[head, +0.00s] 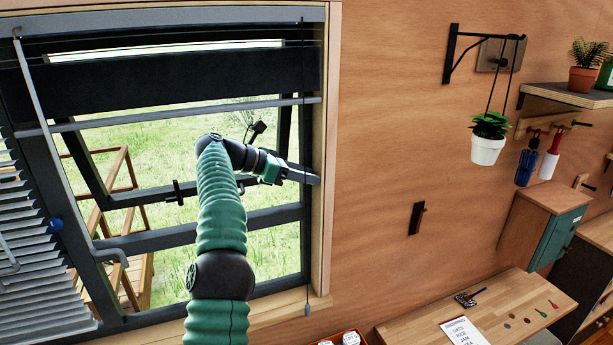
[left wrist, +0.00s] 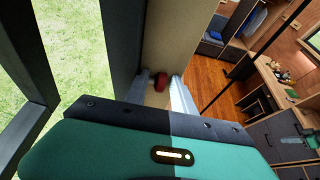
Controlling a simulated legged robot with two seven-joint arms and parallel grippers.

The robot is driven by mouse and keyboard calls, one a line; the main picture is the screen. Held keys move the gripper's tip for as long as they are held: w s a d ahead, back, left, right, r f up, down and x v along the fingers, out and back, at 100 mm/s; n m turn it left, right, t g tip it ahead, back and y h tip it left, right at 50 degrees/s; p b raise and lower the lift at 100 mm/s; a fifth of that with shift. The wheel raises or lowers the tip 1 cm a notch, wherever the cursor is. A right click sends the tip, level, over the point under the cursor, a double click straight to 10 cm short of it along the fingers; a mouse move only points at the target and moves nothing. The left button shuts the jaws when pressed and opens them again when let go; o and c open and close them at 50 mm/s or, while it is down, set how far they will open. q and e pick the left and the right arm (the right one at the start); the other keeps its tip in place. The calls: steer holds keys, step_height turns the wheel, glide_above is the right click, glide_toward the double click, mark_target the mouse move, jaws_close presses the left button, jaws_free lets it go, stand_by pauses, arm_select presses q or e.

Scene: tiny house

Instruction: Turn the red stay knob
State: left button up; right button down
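The red stay knob (left wrist: 160,83) shows in the left wrist view, on the pale window frame between the tips of my left gripper (left wrist: 160,79). Small gaps seem to separate the knob from both fingers, and I cannot tell whether either touches it. In the head view my left gripper (head: 308,177) reaches to the right side of the window frame (head: 313,120), and the red knob is hidden there. The fingers look apart.
A blue knob (head: 55,225) sits on the window's left side. The tilted sash (head: 200,232) and grey bars surround my left arm. A wooden desk (head: 500,305) and a hanging plant pot (head: 487,150) are to the right, away from the arm.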

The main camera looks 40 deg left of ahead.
arm_select(q)
steer(key=shift+o, duration=0.4)
steer(key=shift+w+a+f, duration=0.1)
steer(key=shift+f, duration=0.05)
steer(key=v, duration=1.2)
steer(key=shift+a, duration=0.25)
steer(key=shift+w+d, duration=0.15)
steer(key=shift+w, duration=0.05)
